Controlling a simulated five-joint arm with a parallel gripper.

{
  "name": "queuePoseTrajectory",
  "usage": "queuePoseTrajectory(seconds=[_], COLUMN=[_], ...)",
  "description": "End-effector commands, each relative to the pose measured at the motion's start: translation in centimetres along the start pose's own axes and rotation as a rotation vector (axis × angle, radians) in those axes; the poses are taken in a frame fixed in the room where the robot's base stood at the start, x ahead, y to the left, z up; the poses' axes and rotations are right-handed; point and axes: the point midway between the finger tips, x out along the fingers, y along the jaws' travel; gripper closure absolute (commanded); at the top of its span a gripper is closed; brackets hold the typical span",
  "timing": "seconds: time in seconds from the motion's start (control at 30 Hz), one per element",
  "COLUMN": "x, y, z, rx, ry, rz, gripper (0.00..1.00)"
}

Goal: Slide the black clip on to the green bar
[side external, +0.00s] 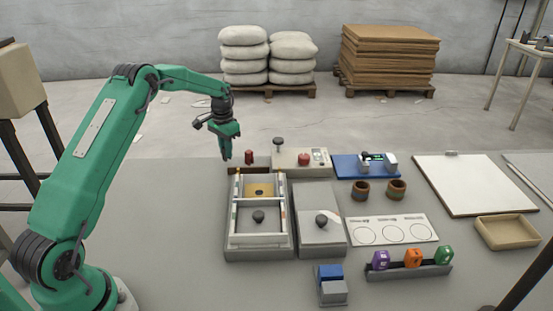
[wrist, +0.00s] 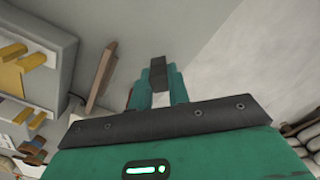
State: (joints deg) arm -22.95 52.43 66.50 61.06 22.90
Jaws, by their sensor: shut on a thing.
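My gripper (side external: 227,156) hangs in the air, pointing down, near the back left corner of the frame-like fixture. In the wrist view its two green fingers (wrist: 158,88) are closed on a small dark block (wrist: 158,70), which looks like the black clip. The clip is too small to make out in the side view. I cannot pick out a green bar for certain in either view.
The fixture (side external: 232,243) has a brown strip (side external: 262,171) at its back and a dark red knob (side external: 248,157) close to my gripper. A grey box (side external: 319,246), a blue tray (side external: 345,173) and a rack of coloured blocks (side external: 408,273) stand to the right. Bare table lies left of the fixture.

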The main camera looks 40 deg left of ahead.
Motion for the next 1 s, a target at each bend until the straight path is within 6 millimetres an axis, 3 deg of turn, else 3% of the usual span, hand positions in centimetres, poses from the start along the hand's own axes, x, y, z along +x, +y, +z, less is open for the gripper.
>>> queuePoseTrajectory(seconds=[0.17, 0.63, 1.0], x=[-2.7, -7.3, -9.3], y=[0.0, 8.2, 11.4], z=[0.0, 1.1, 1.6], rx=[0.000, 0.004, 0.001], ry=[0.003, 0.001, 0.000], rz=[-0.001, 0.000, 0.000], gripper=[1.00, 1.00, 1.00])
